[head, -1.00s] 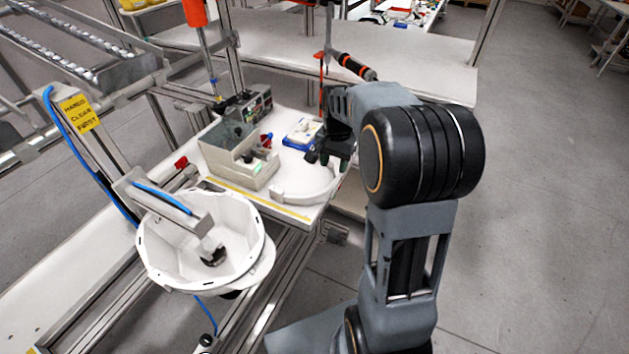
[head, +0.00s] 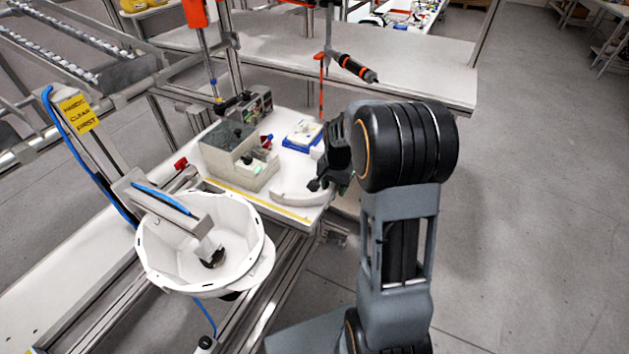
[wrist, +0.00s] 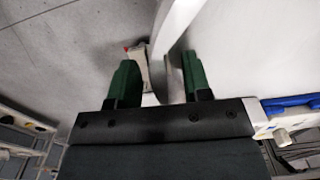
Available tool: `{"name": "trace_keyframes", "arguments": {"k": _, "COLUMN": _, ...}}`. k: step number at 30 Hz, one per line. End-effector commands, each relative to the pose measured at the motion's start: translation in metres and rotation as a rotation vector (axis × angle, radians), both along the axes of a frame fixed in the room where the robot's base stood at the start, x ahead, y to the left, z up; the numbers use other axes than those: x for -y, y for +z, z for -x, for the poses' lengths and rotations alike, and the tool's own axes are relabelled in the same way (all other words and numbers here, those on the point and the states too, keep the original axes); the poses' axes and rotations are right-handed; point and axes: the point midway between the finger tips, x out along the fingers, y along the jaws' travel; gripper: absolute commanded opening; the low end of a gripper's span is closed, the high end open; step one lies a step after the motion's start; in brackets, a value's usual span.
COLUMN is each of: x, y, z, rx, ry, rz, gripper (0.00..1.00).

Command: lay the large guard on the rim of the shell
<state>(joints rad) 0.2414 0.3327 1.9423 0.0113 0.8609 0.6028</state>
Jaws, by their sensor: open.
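The large guard (head: 297,195) is a white curved band lying near the front right corner of the small white table. Its right end is hidden behind my gripper (head: 328,182), which is low beside it. In the wrist view my gripper (wrist: 158,62) is open, with green fingers apart. A pale curved strip (wrist: 172,28), which looks like the guard, runs up from between the fingers; I cannot tell whether they touch it. The white shell (head: 165,262) sits open side up at the left, its rim (head: 262,232) bare.
A grey arm with a black pad (head: 212,258) reaches down into the shell. A grey box (head: 235,160) and a blue-based tray (head: 302,136) stand behind the guard on the table (head: 290,212). An orange-banded tool (head: 355,68) hangs above. Open floor lies right.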

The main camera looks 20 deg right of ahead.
Motion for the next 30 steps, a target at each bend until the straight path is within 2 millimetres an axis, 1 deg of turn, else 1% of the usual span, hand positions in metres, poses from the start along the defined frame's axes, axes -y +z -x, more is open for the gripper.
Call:
{"name": "trace_keyframes", "arguments": {"k": 4, "x": -0.0002, "y": 0.0001, "z": -0.0001, "rx": 0.0, "ry": 0.001, "rz": 0.0, "gripper": 0.45}}
{"name": "trace_keyframes", "arguments": {"k": 18, "x": -0.0003, "y": 0.0004, "z": -0.0002, "rx": 0.0, "ry": 0.001, "rz": 0.0, "gripper": 0.0}}
{"name": "trace_keyframes", "arguments": {"k": 28, "x": -0.0003, "y": 0.0009, "z": -0.0003, "rx": 0.001, "ry": 0.001, "rz": 0.0, "gripper": 0.0}}
{"name": "trace_keyframes", "arguments": {"k": 30, "x": -0.0002, "y": 0.0037, "z": -0.0006, "rx": 0.002, "ry": 0.001, "rz": 0.001, "gripper": 0.0}}
